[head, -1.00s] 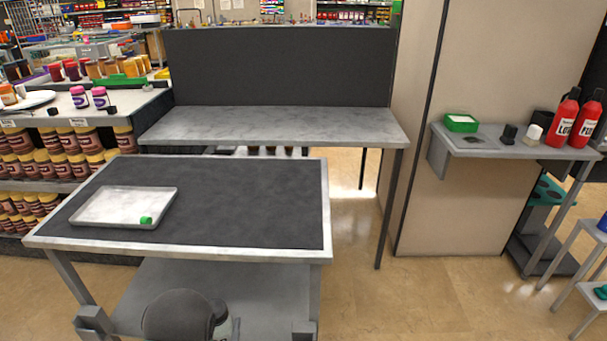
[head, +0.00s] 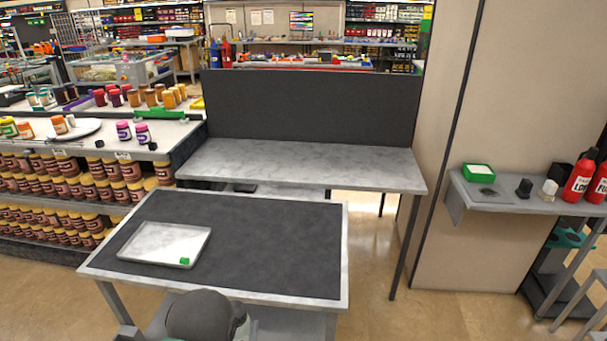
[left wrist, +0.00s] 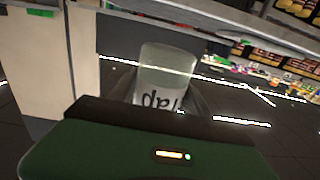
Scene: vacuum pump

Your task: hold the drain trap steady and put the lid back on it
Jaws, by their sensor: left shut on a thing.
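The drain trap, a clear jar with a pale label whose lettering appears upside down (left wrist: 165,75), shows in the left wrist view, with no lid visible on it. My left gripper (left wrist: 168,98) is shut on it; the dark fingers are partly hidden behind the gripper's body. A small green piece, which looks like the lid (head: 185,261), lies in the front right corner of a pale tray (head: 150,228) in the head view. The left gripper and the jar cannot be made out in the head view. My right gripper is in neither view.
The tray stands on a dark-topped table (head: 285,245) whose right half is clear. A bare grey bench (head: 300,165) stands behind it. A shelf (head: 510,200) at the right carries a green box (head: 478,170) and red bottles (head: 580,183). Jar shelves (head: 80,185) stand at left.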

